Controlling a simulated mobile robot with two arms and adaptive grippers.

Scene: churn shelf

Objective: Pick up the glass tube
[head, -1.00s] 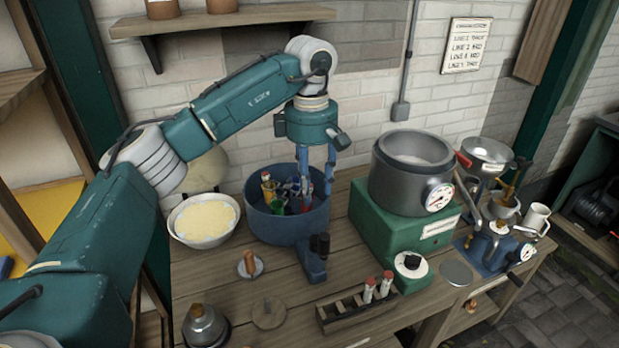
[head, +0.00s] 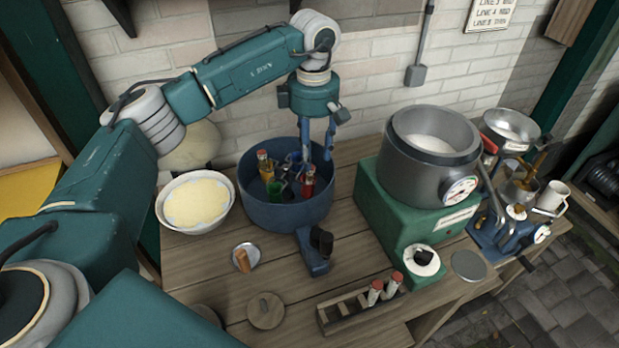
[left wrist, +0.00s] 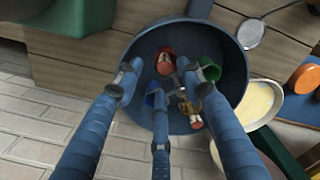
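A blue round bowl (head: 285,215) on the bench holds a red cup (head: 308,190), a green cup (head: 279,190) and a blue cup. A glass tube with a red cap (head: 264,165) shows at the bowl's left; another tube top stands in the red cup, which also shows in the left wrist view (left wrist: 165,62). There a capped tube (left wrist: 193,115) lies among the fingers' right side. Two red-capped glass tubes (head: 375,291) stand in a wooden rack. My left gripper (head: 317,156) points down over the bowl's back right, fingers apart and empty. My right gripper is not seen.
A white bowl of pale yellow contents (head: 196,202) stands left of the blue bowl. A steel pot (head: 430,160) on a green base stands close on the right. The wooden rack (head: 340,312) is near the front edge.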

